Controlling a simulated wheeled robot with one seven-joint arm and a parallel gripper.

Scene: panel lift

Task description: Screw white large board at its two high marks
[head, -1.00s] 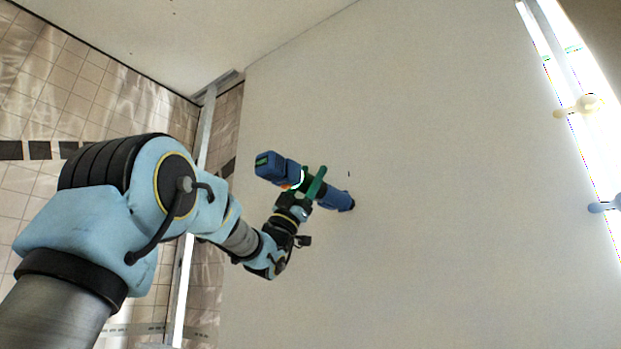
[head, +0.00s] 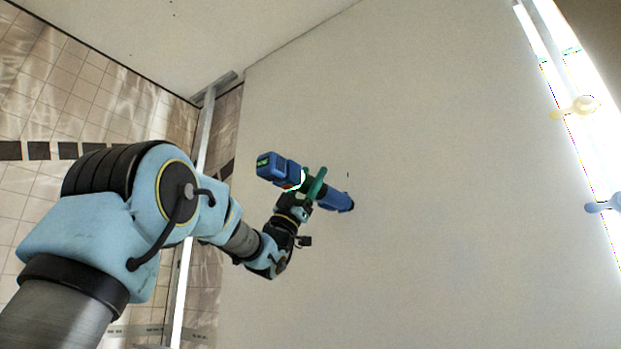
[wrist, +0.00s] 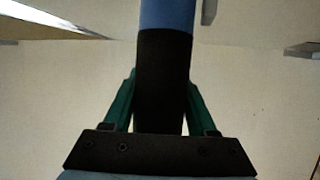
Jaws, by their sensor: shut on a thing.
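The white large board (head: 430,180) fills the middle and right of the head view, standing as a wall-like panel. A small dark mark (head: 347,175) shows on it, just above and left of the tool's tip. My gripper (head: 315,184), with green fingers, is shut on a blue and black screwdriver tool (head: 337,201). The tool's tip end points right, at or very near the board; I cannot tell whether it touches. In the wrist view the tool's black grip (wrist: 162,85) sits between the green fingers. A second mark cannot be made out.
A metal stud (head: 203,135) runs along the board's left edge, with a tiled wall (head: 65,75) behind. At the right, a cream clamp-like piece (head: 578,107) and a blue one (head: 605,204) sit at the board's bright edge. The ceiling (head: 190,35) is above.

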